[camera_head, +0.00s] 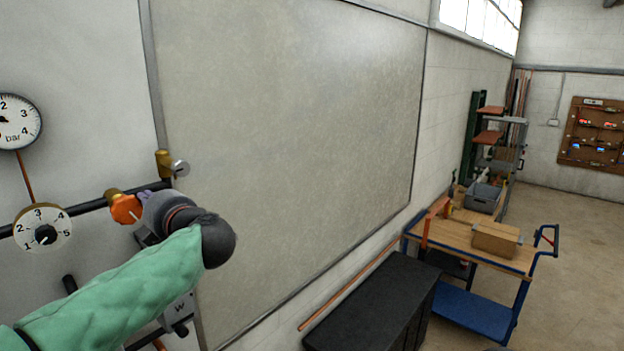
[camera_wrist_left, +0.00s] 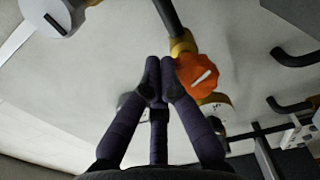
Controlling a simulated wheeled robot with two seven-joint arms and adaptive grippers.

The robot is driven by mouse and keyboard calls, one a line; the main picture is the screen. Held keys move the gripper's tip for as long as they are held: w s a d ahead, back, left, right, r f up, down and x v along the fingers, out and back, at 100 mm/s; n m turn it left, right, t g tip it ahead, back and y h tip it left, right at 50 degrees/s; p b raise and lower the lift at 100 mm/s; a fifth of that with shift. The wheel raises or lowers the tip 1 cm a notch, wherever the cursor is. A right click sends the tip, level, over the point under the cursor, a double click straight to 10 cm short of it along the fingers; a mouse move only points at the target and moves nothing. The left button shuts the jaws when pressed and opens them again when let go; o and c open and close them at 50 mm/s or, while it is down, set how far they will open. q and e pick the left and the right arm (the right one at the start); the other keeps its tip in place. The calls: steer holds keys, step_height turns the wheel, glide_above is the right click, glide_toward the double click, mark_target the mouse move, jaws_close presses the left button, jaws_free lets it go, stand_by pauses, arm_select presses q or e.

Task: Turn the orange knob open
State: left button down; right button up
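The orange knob (camera_head: 125,208) has a pale pointer line on its face and sits on a brass fitting on the dark wall pipe. It also shows in the left wrist view (camera_wrist_left: 198,77), just right of the fingertips. My left gripper (camera_head: 147,207) is at the knob's right side in the head view and overlaps its edge. In the left wrist view, the dark fingers of my left gripper (camera_wrist_left: 161,75) come together with nothing seen between them. They are very close to the knob; I cannot tell whether they touch it. My right gripper is not in view.
A numbered white dial (camera_head: 44,234) and a bar gauge (camera_head: 15,121) are left of the knob. A brass valve with a grey cap (camera_head: 180,168) is above right. A large grey panel (camera_head: 290,130) fills the wall. A black cabinet (camera_head: 375,300) and a cart (camera_head: 470,237) stand right.

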arm_select(q)
steer(key=shift+d, duration=0.1)
steer(key=shift+w+d+r+p, duration=0.2)
steer(key=shift+w+d+p, duration=0.05)
steer(key=shift+p, duration=0.05)
steer(key=shift+b+v, duration=0.55)
steer(key=shift+v, duration=2.45)
steer(key=shift+a+f, duration=0.1)
steer(key=shift+f, duration=0.05)
